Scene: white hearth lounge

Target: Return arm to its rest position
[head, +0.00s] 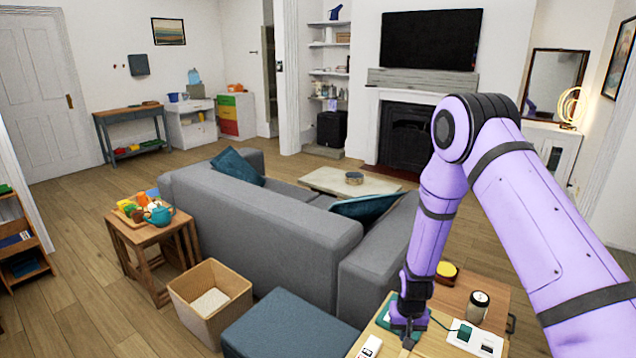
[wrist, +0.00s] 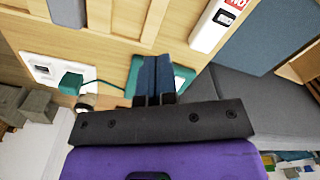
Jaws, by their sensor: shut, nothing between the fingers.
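My purple arm reaches down to a small wooden table (head: 440,338) at the lower right of the head view. My gripper (head: 407,340) is low over the tabletop, pointing down. In the wrist view its dark fingers (wrist: 153,75) are together with nothing between them. A teal-green flat object (wrist: 185,78) lies on the wood right behind the fingertips and is partly hidden by them. I cannot tell whether the fingertips touch it. A green cable runs from it to a green plug (wrist: 71,83) in a white socket block (wrist: 45,70).
A jar (head: 478,306), a yellow round item (head: 446,272) and a white device (head: 370,347) are also on that table.

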